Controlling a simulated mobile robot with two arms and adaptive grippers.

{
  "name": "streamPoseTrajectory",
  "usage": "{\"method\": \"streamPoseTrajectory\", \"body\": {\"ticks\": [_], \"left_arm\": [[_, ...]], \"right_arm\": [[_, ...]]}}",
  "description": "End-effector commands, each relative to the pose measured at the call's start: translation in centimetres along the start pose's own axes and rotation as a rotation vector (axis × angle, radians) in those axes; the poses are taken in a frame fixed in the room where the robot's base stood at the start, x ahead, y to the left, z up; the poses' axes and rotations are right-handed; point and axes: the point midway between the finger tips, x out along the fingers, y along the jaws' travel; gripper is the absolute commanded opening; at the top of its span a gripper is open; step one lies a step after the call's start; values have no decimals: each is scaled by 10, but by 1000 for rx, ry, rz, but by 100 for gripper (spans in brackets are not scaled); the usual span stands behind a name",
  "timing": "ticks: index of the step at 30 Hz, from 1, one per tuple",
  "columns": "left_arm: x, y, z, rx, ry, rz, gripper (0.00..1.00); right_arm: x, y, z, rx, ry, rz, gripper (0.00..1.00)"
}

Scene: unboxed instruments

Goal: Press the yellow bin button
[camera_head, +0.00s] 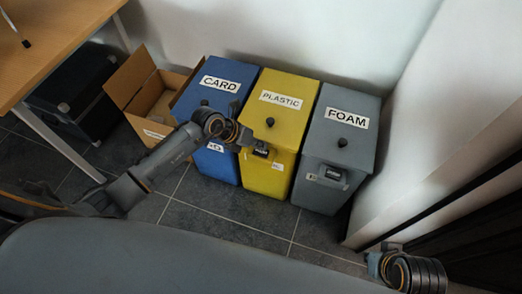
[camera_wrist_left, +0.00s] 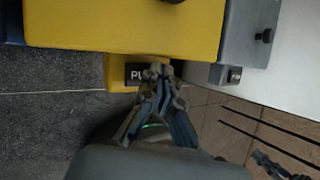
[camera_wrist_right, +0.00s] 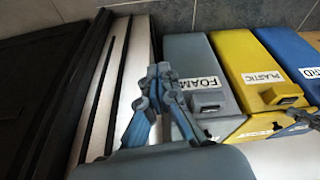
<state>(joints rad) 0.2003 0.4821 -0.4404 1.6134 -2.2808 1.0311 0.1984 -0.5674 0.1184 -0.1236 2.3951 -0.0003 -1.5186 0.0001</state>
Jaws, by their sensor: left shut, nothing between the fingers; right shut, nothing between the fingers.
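The yellow bin (camera_head: 285,112), labelled PLASTIC, stands between the blue and grey bins. In the left wrist view the button (camera_wrist_left: 133,74) is partly covered by my left gripper (camera_wrist_left: 158,70). That gripper is shut and empty, its tips right at the button's side; I cannot tell if they touch it. My right gripper (camera_wrist_right: 160,70) is shut and empty, away from the yellow bin, at the lower right of the head view.
The blue CARD bin (camera_head: 211,93) and grey FOAM bin (camera_head: 339,150) flank the yellow one closely. An open cardboard box (camera_head: 128,82) and a wooden table (camera_head: 55,35) are at left. Tiled floor in front is free. A wall and dark panel stand at right.

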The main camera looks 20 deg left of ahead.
Motion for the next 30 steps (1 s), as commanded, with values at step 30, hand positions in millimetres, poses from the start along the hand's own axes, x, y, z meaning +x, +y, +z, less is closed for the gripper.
{"method": "streamPoseTrajectory", "body": {"ticks": [30], "left_arm": [[7, 3, -4, 0, 0, 0, 0]], "right_arm": [[-12, 0, -2, 0, 11, 0, 0]]}}
